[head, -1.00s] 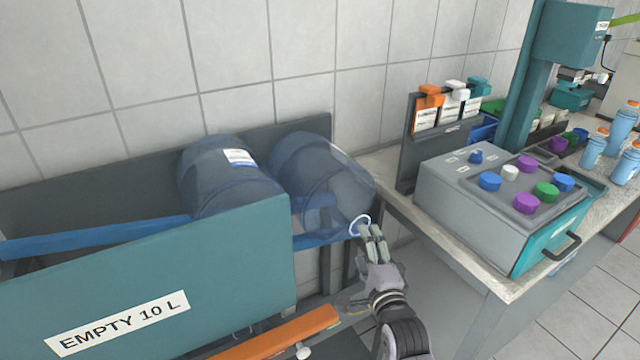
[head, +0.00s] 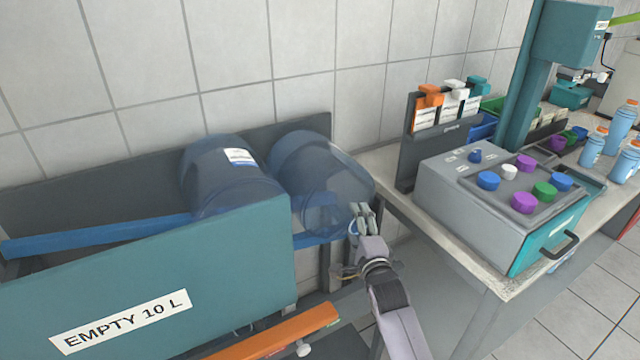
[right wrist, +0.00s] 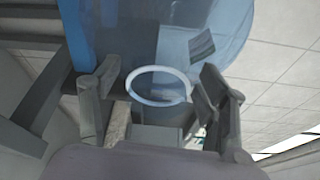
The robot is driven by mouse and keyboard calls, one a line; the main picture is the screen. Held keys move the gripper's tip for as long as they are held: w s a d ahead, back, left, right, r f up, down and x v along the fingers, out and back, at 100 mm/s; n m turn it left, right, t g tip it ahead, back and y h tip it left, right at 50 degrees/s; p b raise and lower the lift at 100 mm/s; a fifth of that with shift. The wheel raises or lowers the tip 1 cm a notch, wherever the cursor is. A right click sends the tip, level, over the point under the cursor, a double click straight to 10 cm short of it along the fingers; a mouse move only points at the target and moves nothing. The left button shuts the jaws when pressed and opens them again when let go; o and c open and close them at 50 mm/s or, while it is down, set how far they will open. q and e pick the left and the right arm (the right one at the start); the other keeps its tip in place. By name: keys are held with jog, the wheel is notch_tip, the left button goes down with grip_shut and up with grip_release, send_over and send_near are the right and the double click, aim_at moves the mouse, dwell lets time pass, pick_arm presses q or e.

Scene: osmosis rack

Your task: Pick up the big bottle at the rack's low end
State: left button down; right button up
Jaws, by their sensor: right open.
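Two big clear blue bottles lie on their sides in the rack (head: 210,270). The one at the right, low end (head: 315,180) leans against the other bottle (head: 225,175). My right gripper (head: 361,212) is at the near right edge of the low-end bottle. In the right wrist view this bottle (right wrist: 185,35) fills the top middle. A white ring handle (right wrist: 158,69) shows between the open fingers of my right gripper (right wrist: 155,100). The fingers are apart and hold nothing. Whether they touch the bottle cannot be told. My left gripper is not in view.
Blue rails (head: 95,236) run under the bottles. A teal panel marked EMPTY 10 L stands in front. An orange bar (head: 275,332) lies below. To the right, a worktop (head: 480,268) carries a grey box (head: 480,195) with coloured caps. A tiled wall is behind.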

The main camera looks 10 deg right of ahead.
jog(key=c, duration=1.6)
jog(key=shift+r, duration=0.15)
grip_shut()
